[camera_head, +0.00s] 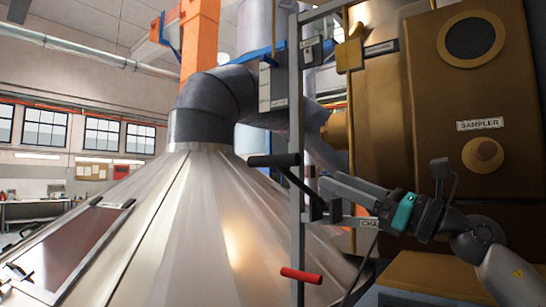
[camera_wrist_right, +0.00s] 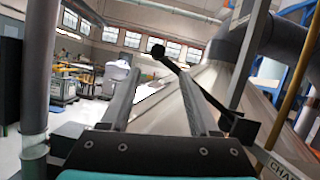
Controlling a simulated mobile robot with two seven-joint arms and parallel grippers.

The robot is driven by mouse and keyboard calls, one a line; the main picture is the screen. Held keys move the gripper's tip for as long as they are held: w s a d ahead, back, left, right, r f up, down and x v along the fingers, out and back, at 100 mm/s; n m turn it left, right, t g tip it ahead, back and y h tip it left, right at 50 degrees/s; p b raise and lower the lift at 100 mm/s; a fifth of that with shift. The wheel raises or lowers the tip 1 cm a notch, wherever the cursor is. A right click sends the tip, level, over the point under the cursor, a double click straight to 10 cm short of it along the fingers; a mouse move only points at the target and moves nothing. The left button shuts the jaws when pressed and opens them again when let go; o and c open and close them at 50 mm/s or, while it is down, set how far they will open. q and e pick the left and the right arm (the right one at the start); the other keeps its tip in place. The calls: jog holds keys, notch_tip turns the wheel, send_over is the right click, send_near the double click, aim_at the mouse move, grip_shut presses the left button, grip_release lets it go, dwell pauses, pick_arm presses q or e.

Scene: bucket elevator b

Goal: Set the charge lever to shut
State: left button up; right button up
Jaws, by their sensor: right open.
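The charge lever has a black grip (camera_head: 273,160) and a thin dark rod running down to a pivot block on the grey upright post. Its label, partly hidden, starts with "CHA" (camera_head: 369,223). In the right wrist view the lever's grip end (camera_wrist_right: 158,51) appears between and beyond my fingertips, and its rod slants down right past the right finger to the dark block (camera_wrist_right: 243,129). My right gripper (camera_head: 326,187) is open and empty, just right of the post and lever rod. Contact with the lever cannot be told. My left gripper is not in view.
A red-gripped lever (camera_head: 301,275) sits lower on the same post (camera_head: 297,100). The brass cabinet with a "SAMPLER" label (camera_head: 480,124) stands close on the right. A large metal cone (camera_head: 200,220) fills the left and middle behind the post.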

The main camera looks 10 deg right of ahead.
aim_at(277, 156)
jog(key=p+x, duration=0.3)
jog(key=x, duration=0.3)
jog(key=p+x, duration=0.3)
jog(key=x, duration=0.4)
jog(key=shift+a+r, duration=0.25)
jog(key=shift+a, duration=0.1)
jog(key=shift+w+a+r, duration=0.1)
jog(key=shift+w+a, duration=0.2)
jog(key=shift+a, duration=0.05)
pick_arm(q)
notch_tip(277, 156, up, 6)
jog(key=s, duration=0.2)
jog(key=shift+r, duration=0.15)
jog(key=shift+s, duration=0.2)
pick_arm(e)
jog(key=shift+c, duration=0.4)
jog(key=shift+c, duration=0.8)
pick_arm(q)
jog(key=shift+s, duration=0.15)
pick_arm(e)
grip_shut()
